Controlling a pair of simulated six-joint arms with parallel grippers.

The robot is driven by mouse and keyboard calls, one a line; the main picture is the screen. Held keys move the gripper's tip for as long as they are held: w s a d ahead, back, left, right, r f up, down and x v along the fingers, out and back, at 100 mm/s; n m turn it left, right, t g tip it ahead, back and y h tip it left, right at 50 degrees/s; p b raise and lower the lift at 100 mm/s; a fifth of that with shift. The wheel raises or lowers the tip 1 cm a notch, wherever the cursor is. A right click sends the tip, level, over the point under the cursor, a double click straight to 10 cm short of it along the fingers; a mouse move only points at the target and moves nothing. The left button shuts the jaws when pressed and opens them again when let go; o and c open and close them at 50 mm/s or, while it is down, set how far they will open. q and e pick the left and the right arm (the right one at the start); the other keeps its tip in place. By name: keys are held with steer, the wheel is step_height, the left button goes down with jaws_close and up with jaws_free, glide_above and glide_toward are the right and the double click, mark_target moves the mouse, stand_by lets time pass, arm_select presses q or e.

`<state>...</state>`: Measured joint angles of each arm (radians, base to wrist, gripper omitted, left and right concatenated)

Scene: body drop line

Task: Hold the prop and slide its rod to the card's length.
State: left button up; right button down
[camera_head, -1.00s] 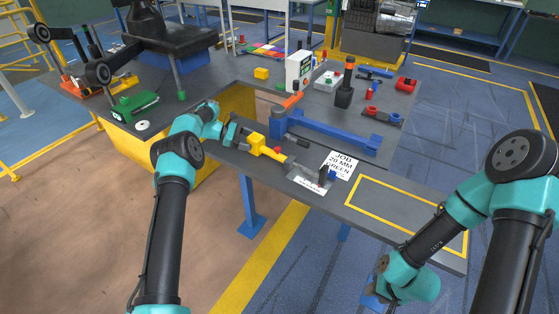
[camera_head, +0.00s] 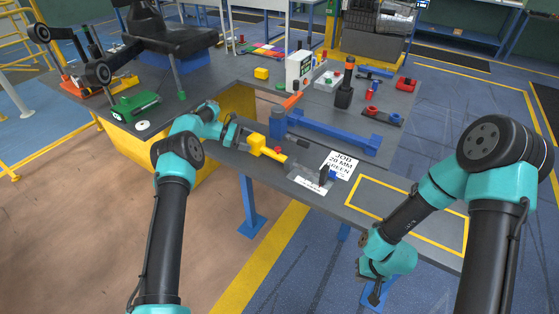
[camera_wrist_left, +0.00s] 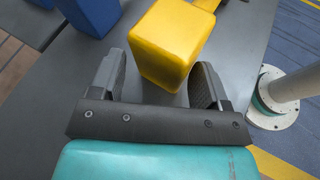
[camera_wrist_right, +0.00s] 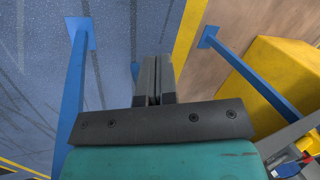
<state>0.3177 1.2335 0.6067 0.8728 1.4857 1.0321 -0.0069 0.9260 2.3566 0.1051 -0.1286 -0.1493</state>
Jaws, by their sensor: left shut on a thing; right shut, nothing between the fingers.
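The white card (camera_head: 340,164) reads "JOB 20 MM GREEN" and lies behind the fixture. My right gripper (camera_head: 375,298) is shut and empty, low beyond the bench's front edge; its closed fingers (camera_wrist_right: 155,75) show in its wrist view.
A yellow-outlined area (camera_head: 408,215) on the bench's right is clear. A long blue bar (camera_head: 335,135) lies behind the prop. A black upright tool (camera_head: 345,88), a red part (camera_head: 406,84) and a white display box (camera_head: 299,69) stand farther back.

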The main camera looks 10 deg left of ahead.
steer(key=w+a+r+n+g, duration=0.1)
steer(key=w+a+r+n, duration=0.3)
steer(key=a, duration=0.5)
steer(key=w+a+r+n+g, duration=0.1)
steer(key=w+a+r+n, duration=0.1)
steer(key=w+a+r, duration=0.5)
steer(key=w+d+r+n+t+h, duration=0.1)
steer(key=w+d+r+t+h, duration=0.1)
steer(key=w+r, duration=1.3)
steer(key=shift+w+r+n+h, duration=0.3)
steer(key=shift+r+h, duration=0.3)
steer(key=shift+h, duration=0.3)
steer(key=shift+f, duration=0.1)
